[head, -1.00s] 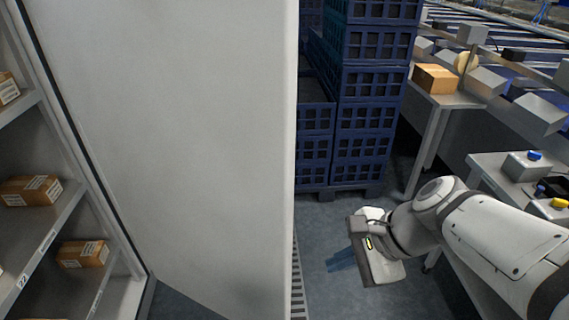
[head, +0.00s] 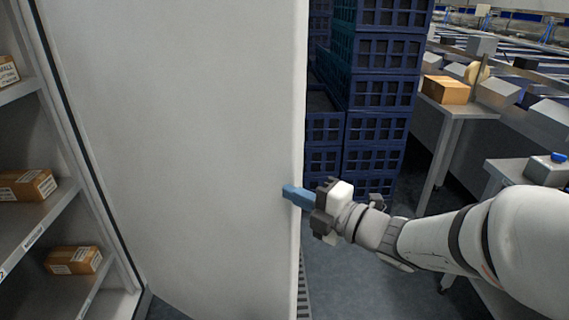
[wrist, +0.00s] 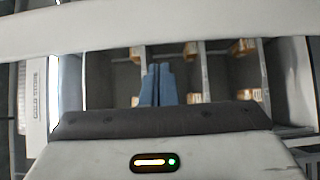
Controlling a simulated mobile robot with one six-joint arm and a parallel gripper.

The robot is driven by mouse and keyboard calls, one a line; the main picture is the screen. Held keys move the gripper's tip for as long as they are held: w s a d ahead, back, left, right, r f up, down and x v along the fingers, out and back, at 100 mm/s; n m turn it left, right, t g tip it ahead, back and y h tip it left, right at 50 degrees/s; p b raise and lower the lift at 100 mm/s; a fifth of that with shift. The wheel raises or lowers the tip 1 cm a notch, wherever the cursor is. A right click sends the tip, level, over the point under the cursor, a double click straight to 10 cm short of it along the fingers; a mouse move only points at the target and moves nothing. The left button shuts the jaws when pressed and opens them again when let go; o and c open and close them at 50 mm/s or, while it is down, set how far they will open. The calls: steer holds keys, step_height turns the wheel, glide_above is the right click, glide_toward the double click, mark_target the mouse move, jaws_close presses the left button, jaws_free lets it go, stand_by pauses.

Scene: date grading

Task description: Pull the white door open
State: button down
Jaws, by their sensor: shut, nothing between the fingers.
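The white door (head: 185,130) stands open, swung out from the shelf cabinet, its inner face toward the head camera. In the wrist view its edge is likely the pale band (wrist: 130,32) across the top. My gripper (head: 292,193) is at the door's free edge, at about mid-height in the head view. Its blue fingers are shut and empty, and their tips overlap the inner face near that edge. In the wrist view the fingers (wrist: 158,88) point toward the shelves. I cannot tell whether they touch the door. No handle shows.
The cabinet shelves (head: 40,225) on the left hold small brown boxes (head: 74,260). Stacked blue crates (head: 375,90) stand behind the door's free edge. A side table (head: 462,103) with a brown box is at right. Some floor (head: 350,280) is clear below my arm.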

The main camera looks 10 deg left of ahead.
steer(key=p, duration=0.3)
steer(key=w+a+p, duration=0.1)
steer(key=p, duration=0.3)
steer(key=shift+a+r, duration=0.2)
steer(key=shift+r, duration=0.1)
steer(key=p, duration=0.3)
steer(key=shift+w+a, duration=0.1)
steer(key=shift+a, duration=0.1)
steer(key=p, duration=0.3)
steer(key=shift+a+p, duration=0.15)
steer(key=shift+p, duration=0.2)
